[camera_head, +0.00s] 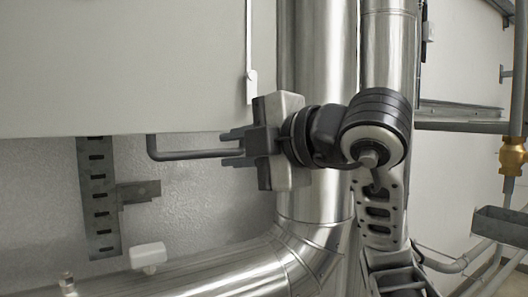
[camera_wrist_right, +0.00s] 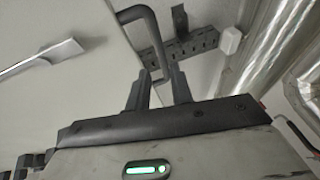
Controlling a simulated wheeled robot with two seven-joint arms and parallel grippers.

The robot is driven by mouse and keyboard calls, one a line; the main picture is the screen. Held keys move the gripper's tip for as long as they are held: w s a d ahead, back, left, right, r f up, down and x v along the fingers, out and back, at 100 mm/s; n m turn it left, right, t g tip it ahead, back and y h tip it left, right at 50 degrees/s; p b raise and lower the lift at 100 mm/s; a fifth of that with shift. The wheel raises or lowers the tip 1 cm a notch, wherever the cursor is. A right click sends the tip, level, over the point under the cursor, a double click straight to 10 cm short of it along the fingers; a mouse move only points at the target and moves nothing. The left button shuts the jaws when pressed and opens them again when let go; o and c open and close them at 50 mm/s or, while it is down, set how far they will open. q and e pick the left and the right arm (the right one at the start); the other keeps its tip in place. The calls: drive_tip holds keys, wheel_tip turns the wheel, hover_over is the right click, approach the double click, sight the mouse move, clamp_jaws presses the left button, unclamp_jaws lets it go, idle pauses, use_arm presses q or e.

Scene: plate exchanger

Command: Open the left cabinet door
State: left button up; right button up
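The light grey cabinet (camera_head: 120,65) fills the upper left of the head view; its panel also shows in the wrist view (camera_wrist_right: 60,100). A pale lever with a flat end (camera_head: 250,85) runs down near its right edge and also shows in the wrist view (camera_wrist_right: 42,55). A dark bent bar (camera_head: 190,155) extends from the cabinet's lower edge; it shows in the wrist view too (camera_wrist_right: 137,14). My right gripper (camera_head: 232,148) points left at the bar's right part. Its fingers (camera_wrist_right: 160,73) stand apart with the bar's end between them; firm contact is not visible. My left gripper is out of view.
Large shiny pipes (camera_head: 325,195) stand directly behind my right arm and curve along the bottom. A slotted metal rail (camera_head: 97,200) is on the wall below the cabinet. A white block (camera_head: 148,256) sits on the lower pipe. A brass fitting (camera_head: 512,157) is at far right.

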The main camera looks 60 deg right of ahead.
use_arm(q)
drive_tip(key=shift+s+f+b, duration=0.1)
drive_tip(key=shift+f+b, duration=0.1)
drive_tip(key=shift+b, duration=0.3)
use_arm(e)
drive_tip(key=s, duration=0.3)
drive_tip(key=s+r, duration=0.1)
drive_tip(key=s, duration=0.1)
drive_tip(key=shift+s+a, duration=0.25)
drive_tip(key=shift+a, duration=0.05)
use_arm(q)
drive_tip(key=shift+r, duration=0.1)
